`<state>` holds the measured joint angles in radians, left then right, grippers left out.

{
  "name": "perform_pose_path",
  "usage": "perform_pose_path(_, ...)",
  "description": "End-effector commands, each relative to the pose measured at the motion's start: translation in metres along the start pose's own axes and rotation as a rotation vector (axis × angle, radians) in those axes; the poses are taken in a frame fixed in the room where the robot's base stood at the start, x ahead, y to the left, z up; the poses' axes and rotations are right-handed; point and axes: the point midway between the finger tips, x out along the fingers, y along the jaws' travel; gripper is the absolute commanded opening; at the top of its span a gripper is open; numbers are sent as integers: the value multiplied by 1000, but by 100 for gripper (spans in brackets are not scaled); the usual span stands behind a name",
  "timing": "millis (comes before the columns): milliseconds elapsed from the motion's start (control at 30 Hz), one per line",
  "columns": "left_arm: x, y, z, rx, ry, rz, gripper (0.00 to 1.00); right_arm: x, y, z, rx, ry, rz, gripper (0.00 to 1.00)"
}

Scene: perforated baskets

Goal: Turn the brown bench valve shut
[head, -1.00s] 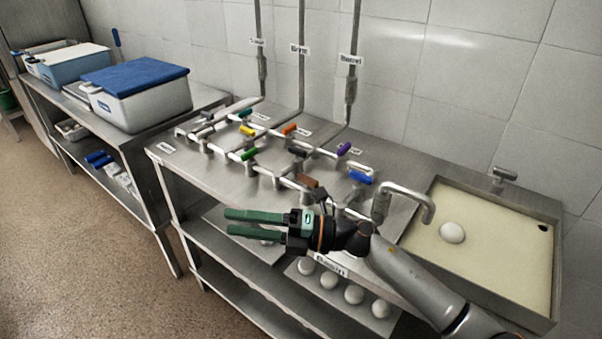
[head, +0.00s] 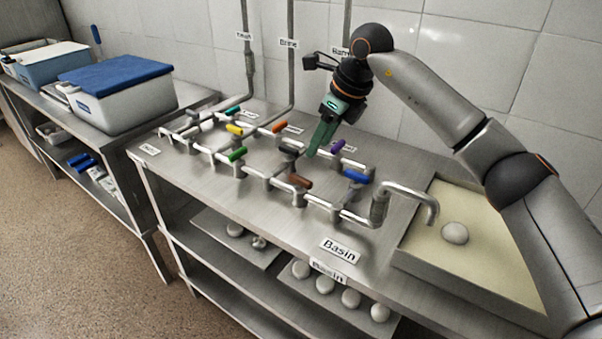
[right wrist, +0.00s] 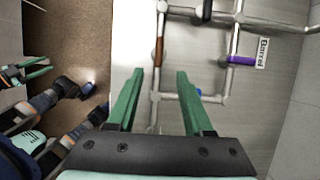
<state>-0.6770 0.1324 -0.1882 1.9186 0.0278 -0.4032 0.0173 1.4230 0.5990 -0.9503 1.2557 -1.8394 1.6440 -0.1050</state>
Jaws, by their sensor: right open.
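The brown bench valve handle (head: 300,181) sits on the front pipe run of the bench, left of the blue handle. In the right wrist view the brown handle (right wrist: 160,51) lies roughly along its pipe, beyond the fingertips. My right gripper (head: 314,151) points down over the pipework, behind and above the brown handle and apart from it. Its two green fingers (right wrist: 160,75) are open and empty. Green finger-like parts of my left arm (right wrist: 35,70) show at the left edge of the right wrist view; their opening is unclear.
The blue (head: 356,176), purple (head: 338,146), black (head: 289,151), orange (head: 280,127) and green (head: 237,154) handles stand close around. A curved spout (head: 405,192) reaches over the basin (head: 480,264) at right. The bench front (head: 250,205) is clear.

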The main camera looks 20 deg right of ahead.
Motion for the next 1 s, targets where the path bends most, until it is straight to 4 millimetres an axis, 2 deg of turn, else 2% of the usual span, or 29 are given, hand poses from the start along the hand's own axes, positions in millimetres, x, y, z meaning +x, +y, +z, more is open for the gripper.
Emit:
perform_pose_path(300, -3, 0, -5, 0, 9, -1, 50, 66, 2, 0, -1, 2, 5, 51)
perform_pose_path(500, -4, -1, -5, 0, 8, -3, 50, 97, 2, 0, 0, 0, 4, 51)
perform_pose_path(700, -4, -2, -5, 0, 6, -4, 50, 111, 2, 1, 0, -2, 4, 51)
perform_pose_path(1000, -4, -2, -4, 0, 4, -5, 50, 112, 2, 1, -1, -2, 3, 49)
